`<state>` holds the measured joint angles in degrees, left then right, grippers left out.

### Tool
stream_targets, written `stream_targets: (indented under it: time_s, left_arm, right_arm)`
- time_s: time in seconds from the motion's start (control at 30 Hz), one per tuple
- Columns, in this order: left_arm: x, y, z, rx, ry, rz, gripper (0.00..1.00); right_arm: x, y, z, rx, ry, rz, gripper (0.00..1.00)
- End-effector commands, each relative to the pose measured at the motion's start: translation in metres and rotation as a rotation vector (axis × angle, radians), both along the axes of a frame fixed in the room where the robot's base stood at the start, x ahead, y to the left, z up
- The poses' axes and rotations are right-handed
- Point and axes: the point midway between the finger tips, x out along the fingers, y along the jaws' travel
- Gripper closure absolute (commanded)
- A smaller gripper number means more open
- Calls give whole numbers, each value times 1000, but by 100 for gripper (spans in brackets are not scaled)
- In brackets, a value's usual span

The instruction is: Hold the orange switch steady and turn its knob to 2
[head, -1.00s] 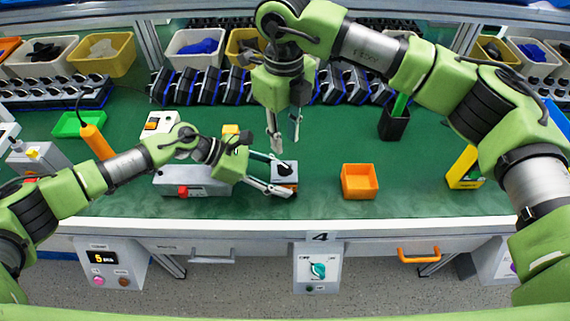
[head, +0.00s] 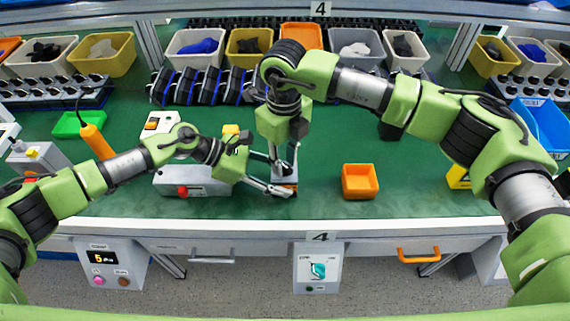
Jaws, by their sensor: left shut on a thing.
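The orange switch (head: 291,187) sits on the green table in front of me, and only parts of it show between the grippers. My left gripper (head: 279,176) comes in from the left and is shut on the switch, one finger on its far side and one on its near side. My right gripper (head: 284,164) points straight down over the switch, with its fingertips at the dark knob. The fingers largely hide the knob, so its setting cannot be read. I cannot tell whether the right fingers are closed on it.
An orange open box (head: 360,195) stands right of the switch. A grey box with a red button (head: 196,182) lies under my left forearm. A blue bin (head: 543,128) and a yellow holder (head: 459,175) are at the right. Bins and racks line the back.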

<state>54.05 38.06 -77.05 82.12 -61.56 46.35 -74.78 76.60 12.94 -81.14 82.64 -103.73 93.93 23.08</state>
Motion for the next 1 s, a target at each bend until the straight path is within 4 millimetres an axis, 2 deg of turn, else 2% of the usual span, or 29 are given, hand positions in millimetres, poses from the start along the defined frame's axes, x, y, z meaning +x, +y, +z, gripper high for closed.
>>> stream_targets:
  time_s: [0.03, 0.1, 0.13, 0.43, 1.0]
  left_arm:
    - [0, 0, 0, 0, 1, -1, 78]
    - [0, 0, 0, 0, 1, -1, 78]
    - [0, 0, 0, 0, 1, -1, 78]
    - [0, 0, 0, 0, 1, -1, 78]
    - [-1, 0, 0, 1, 1, -1, 78]
  right_arm:
    - [0, 0, 0, 0, 0, 0, 76]
    - [0, 0, 0, 0, 0, 0, 95]
    - [0, 0, 0, 0, 0, 0, 100]
    - [0, 0, 0, 0, 0, -58, 100]
    - [0, 0, 1, 2, -1, -756, 100]
